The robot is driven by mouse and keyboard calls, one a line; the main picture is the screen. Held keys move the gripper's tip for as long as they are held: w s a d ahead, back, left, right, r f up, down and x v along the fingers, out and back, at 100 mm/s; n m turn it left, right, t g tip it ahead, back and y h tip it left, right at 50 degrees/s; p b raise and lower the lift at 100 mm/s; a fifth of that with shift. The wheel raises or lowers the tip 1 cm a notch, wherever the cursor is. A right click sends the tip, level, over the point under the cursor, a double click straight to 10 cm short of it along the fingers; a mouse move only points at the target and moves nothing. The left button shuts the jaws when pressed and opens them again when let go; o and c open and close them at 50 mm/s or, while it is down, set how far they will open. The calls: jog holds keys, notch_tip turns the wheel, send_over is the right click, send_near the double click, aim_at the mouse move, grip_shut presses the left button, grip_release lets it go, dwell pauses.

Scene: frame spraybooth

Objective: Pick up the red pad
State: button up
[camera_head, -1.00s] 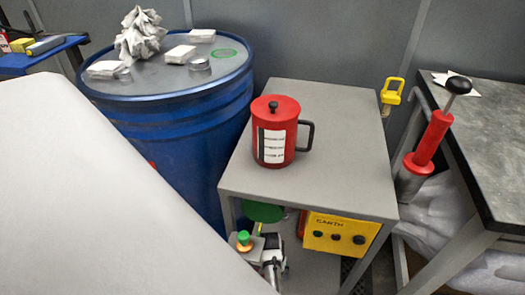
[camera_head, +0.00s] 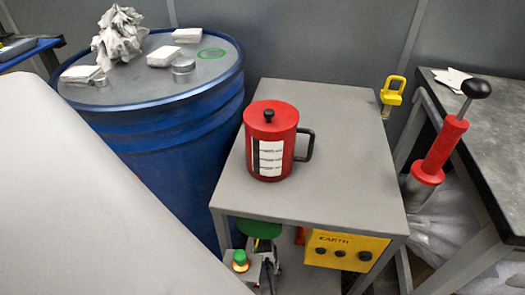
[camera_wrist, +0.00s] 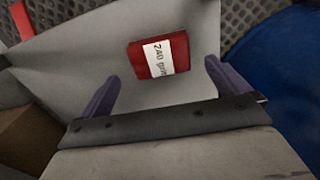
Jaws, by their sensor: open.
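The red pad (camera_wrist: 150,62) shows in the wrist view, with a white label reading what looks like "240 grit". It lies on a light grey surface (camera_wrist: 200,22). My gripper (camera_wrist: 160,73) is open, its two purple fingers apart on either side of the pad's near edge in the picture. The pad seems to lie beyond the fingertips, with nothing between the fingers; I cannot tell the height gap. The pad is not visible in the head view, nor is my gripper.
A red lidded pot (camera_head: 270,142) stands on a grey table (camera_head: 335,190). A blue drum (camera_head: 160,140) holds crumpled cloth (camera_head: 118,38) and white blocks. A red-handled pump (camera_head: 438,150) stands at right. A brown box (camera_wrist: 25,135) and blue shape (camera_wrist: 288,60) flank the pad's surface.

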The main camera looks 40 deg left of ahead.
jog(key=shift+w+a+f+b, duration=0.15)
jog(key=shift+f+b, duration=0.25)
jog(key=shift+f, duration=1.15)
jog(key=shift+w+f+b, duration=0.1)
jog(key=shift+f+b, duration=0.3)
jog(key=shift+f, duration=1.15)
jog(key=c, duration=0.9)
jog(key=shift+o, duration=0.2)
jog(key=shift+r, duration=0.15)
notch_tip(320, 180, up, 10)
jog(key=p, duration=0.2)
jog(key=shift+p, duration=0.35)
